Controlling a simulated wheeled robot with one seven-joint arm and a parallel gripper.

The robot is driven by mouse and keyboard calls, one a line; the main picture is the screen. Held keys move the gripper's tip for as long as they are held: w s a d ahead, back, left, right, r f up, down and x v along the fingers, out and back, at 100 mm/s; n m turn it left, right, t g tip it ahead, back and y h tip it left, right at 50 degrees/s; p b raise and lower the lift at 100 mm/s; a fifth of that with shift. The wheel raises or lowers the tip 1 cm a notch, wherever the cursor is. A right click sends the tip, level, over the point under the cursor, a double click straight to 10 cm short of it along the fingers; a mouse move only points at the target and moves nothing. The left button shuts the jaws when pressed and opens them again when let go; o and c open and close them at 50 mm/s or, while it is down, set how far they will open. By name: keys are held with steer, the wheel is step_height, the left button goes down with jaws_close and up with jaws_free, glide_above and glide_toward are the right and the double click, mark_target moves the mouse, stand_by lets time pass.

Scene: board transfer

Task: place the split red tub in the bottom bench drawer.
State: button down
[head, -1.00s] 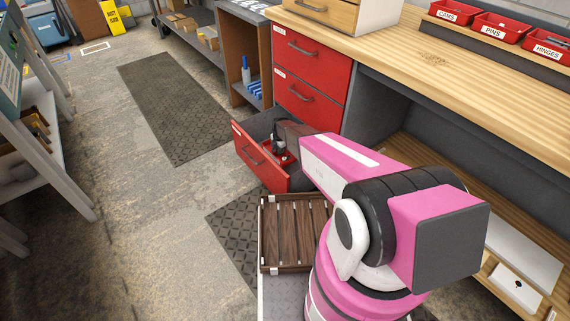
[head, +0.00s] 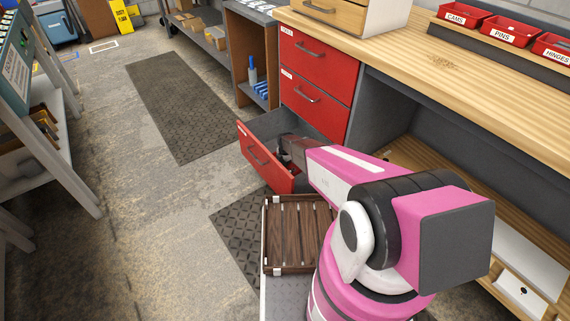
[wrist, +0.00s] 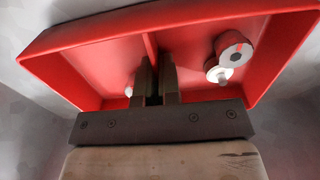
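The split red tub (wrist: 100,65) fills much of the wrist view, with a thin divider across its middle. My gripper (wrist: 157,72) has its two fingers close together, one on each side of that divider, and looks shut on it. A round grey-and-red part and a pale fitting lie in the tub's right half; a small pale piece shows by the fingers on the left. In the head view the bottom bench drawer (head: 265,158) is pulled open, and my gripper (head: 288,152) reaches down inside it. The tub is mostly hidden there, and whether it touches the drawer floor cannot be told.
Two red drawers (head: 316,75) above are shut. A slatted wooden crate (head: 298,235) stands just in front of the open drawer. Red labelled bins (head: 510,28) sit on the bench top (head: 420,45). A shelf stand (head: 50,150) is at the left, with free floor between.

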steer(key=shift+f, duration=0.15)
steer(key=c, duration=1.3)
jaws_free()
steer(key=shift+c, duration=0.2)
step_height(320, 180, up, 12)
steer(key=s+d+r+m, duration=0.5)
steer(key=s+r+m, duration=0.3)
steer(key=r, duration=0.1)
steer(key=s+d+r+m, duration=0.5)
steer(key=s+r+m, duration=0.3)
steer(key=s+r, duration=0.1)
steer(key=s+d+r+m, duration=0.5)
steer(key=s+r+m, duration=0.3)
steer(key=s+r, duration=0.1)
steer(key=shift+s+d+r+m, duration=0.25)
steer(key=shift+r+m, duration=0.15)
steer(key=shift+r, duration=0.25)
